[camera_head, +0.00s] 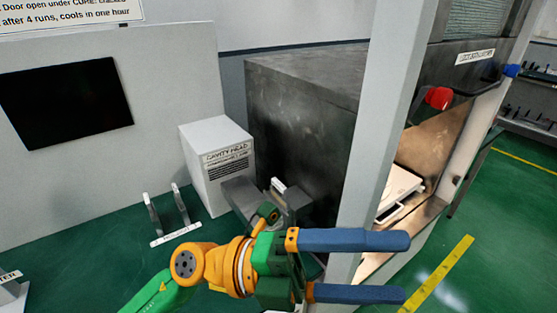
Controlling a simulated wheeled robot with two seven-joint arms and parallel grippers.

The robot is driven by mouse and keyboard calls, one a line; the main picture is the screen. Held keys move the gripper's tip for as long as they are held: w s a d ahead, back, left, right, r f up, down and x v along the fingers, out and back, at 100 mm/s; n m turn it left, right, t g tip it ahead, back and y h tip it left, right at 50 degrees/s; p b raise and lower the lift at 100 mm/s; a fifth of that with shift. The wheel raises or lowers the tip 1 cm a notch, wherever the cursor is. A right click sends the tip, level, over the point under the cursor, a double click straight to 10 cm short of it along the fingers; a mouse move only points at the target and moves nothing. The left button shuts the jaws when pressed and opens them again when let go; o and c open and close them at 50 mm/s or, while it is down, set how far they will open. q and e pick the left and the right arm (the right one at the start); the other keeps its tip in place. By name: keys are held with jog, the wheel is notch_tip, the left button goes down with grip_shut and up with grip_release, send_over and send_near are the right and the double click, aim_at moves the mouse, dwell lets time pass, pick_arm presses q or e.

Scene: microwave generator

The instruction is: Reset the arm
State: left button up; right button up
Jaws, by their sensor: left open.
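My left gripper (405,268) is in the lower middle of the head view. Its two blue fingers point right and stand apart, with nothing visible between them. Its green and orange arm comes in from the lower left. The fingers are in front of the foot of a grey upright post (384,110) in the picture. I cannot tell whether they touch it. My right gripper is not in view.
A dark metal cabinet (300,130) stands behind the post, its right side open with a white tray-like item (400,187) inside. A white box labelled CAVITY HEAD (212,150) and a small bracket (176,235) are on the left. Green floor shows at the lower right.

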pick_arm(q)
jog(key=w+a+r+n+t+y, duration=0.1)
jog(key=w+a+n+t+y, duration=0.1)
jog(key=w+a+n+t, duration=0.7)
jog(key=w+a+r+n+t+y, duration=0.15)
jog(key=w+n+t, duration=0.25)
jog(key=n+t, duration=0.95)
jog(key=w+a+f+n+g+y, duration=0.1)
jog(key=w+a+f+n+y, duration=0.1)
jog(key=a+f+n+y, duration=0.7)
jog(key=w+a+f+n+g+y, duration=0.15)
jog(key=a+f+n+y, duration=0.25)
jog(key=f+y, duration=0.55)
jog(key=s+a+f+n+g+h, duration=0.1)
jog(key=s+a+f+g+h, duration=0.15)
jog(key=s+f+g, duration=1.3)
jog(key=s+f+t+b, duration=0.1)
jog(key=s+f+b, duration=0.25)
jog(key=f, duration=1.25)
jog(key=s+f+t+b, duration=0.1)
jog(key=s+f+b, duration=0.3)
jog(key=f, duration=1.1)
jog(key=s+a+f+g+y+b, duration=0.1)
jog(key=s+a+f+b, duration=0.1)
jog(key=s+f, duration=0.9)
jog(key=shift+s+a, duration=0.2)
jog(key=shift+a, duration=0.2)
